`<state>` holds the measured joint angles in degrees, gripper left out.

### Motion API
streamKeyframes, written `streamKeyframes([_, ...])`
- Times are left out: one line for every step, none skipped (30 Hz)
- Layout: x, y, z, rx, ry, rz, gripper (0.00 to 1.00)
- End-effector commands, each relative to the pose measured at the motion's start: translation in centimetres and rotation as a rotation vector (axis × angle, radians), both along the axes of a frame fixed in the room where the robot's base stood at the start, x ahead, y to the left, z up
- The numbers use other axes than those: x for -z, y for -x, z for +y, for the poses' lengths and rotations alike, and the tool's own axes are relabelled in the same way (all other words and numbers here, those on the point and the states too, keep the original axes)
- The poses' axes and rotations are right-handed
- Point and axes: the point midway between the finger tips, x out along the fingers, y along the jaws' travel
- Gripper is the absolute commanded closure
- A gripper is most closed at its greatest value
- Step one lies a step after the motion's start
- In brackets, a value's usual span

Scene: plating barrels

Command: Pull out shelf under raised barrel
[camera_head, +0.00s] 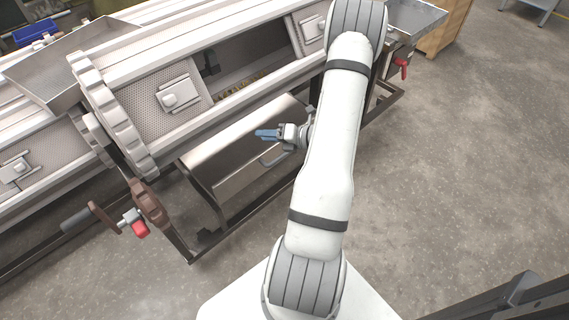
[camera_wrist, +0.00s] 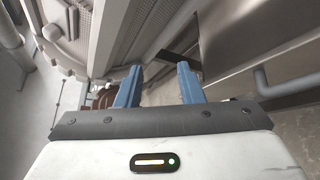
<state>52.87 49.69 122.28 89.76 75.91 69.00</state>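The raised barrel (camera_head: 174,93) is a long, pale perforated drum with a toothed gear ring at its left end. One of its panels is open. Below its front side is the grey metal shelf (camera_head: 232,184), with a bar handle (camera_head: 273,156) on its front. My gripper (camera_head: 262,133) is above the shelf, a little above and left of the handle in the head view, pointing left. In the wrist view its blue fingers (camera_wrist: 157,80) are apart with nothing between them. The handle (camera_wrist: 290,88) is right of the fingers there, outside them. The shelf (camera_wrist: 240,40) fills the upper right.
A brown crank (camera_head: 148,203) with a red knob stands at the frame's left front. A red lever (camera_head: 401,68) is at the right end. A metal tray (camera_head: 62,70) is at upper left. The floor (camera_head: 470,160) to the right is clear.

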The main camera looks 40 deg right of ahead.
Motion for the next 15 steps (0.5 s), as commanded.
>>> streamKeyframes([4.5, 0.6, -2.3, 0.117, -0.091, 0.037, 0.66])
streamKeyframes([6.2, 0.9, -3.5, 0.184, -0.142, 0.054, 0.66])
streamKeyframes([8.3, 1.3, -5.1, 0.265, -0.205, 0.074, 0.66])
streamKeyframes([9.7, 1.7, -6.1, 0.324, -0.251, 0.086, 0.66])
streamKeyframes([11.0, 2.1, -7.0, 0.376, -0.290, 0.097, 0.66])
streamKeyframes([12.6, 2.7, -8.2, 0.438, -0.337, 0.109, 0.66])
streamKeyframes([13.6, 3.0, -8.9, 0.480, -0.368, 0.114, 0.66])
streamKeyframes([14.5, 3.4, -9.5, 0.516, -0.397, 0.120, 0.66])
streamKeyframes([15.4, 3.8, -10.2, 0.555, -0.427, 0.125, 0.66])
streamKeyframes([16.0, 4.1, -10.6, 0.581, -0.445, 0.129, 0.66])
streamKeyframes([16.4, 4.3, -10.9, 0.599, -0.460, 0.130, 0.66])
streamKeyframes([16.9, 4.5, -11.2, 0.619, -0.475, 0.133, 0.66])
streamKeyframes([17.2, 4.5, -11.4, 0.629, -0.482, 0.134, 0.66])
streamKeyframes([17.3, 4.4, -11.5, 0.634, -0.487, 0.134, 0.66])
streamKeyframes([17.5, 4.1, -11.5, 0.640, -0.490, 0.135, 0.66])
